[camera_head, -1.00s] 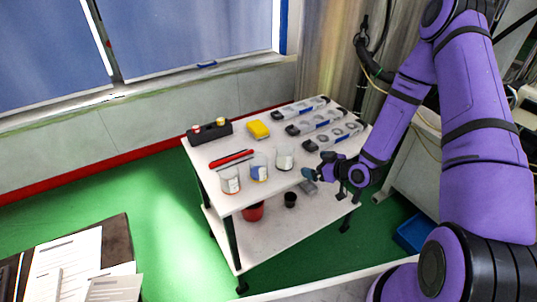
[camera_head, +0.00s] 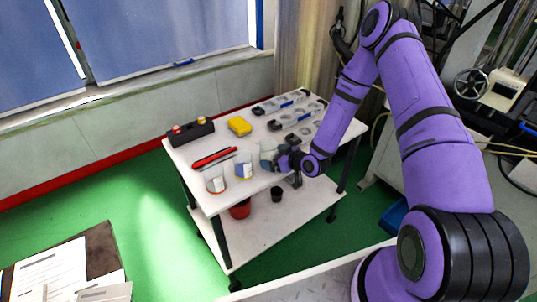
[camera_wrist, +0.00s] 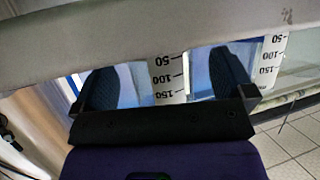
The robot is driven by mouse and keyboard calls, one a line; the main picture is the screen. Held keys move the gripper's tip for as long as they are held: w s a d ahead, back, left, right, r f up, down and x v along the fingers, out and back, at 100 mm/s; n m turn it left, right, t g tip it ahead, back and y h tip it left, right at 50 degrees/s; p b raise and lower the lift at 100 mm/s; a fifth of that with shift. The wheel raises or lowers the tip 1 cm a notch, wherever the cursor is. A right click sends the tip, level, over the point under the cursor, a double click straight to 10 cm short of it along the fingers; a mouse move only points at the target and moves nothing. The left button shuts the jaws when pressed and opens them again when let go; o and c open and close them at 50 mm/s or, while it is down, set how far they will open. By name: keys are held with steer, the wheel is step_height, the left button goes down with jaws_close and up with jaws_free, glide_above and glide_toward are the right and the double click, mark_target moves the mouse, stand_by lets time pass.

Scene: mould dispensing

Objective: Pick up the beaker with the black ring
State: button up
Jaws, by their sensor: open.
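Three clear beakers stand in a row on the white table's near side in the head view. The left beaker (camera_head: 215,181) has red on it and the middle beaker (camera_head: 243,166) has blue. The right beaker (camera_head: 268,153) shows neither colour; its ring is too small and too covered to make out. My gripper (camera_head: 281,157) is at this right beaker and hides part of it. In the wrist view my gripper (camera_wrist: 166,76) is open, with a dark finger on each side of a beaker scale (camera_wrist: 168,80). Contact cannot be told.
Behind the beakers are a red pen-like item (camera_head: 214,157), a yellow block (camera_head: 239,125), a black box (camera_head: 190,131) with knobs, and trays (camera_head: 292,116). The shelf below holds a red cup (camera_head: 240,209) and a black cup (camera_head: 276,193). Another scale (camera_wrist: 270,57) shows at right in the wrist view.

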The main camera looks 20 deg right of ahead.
steer(key=shift+x, duration=0.8)
steer(key=c, duration=1)
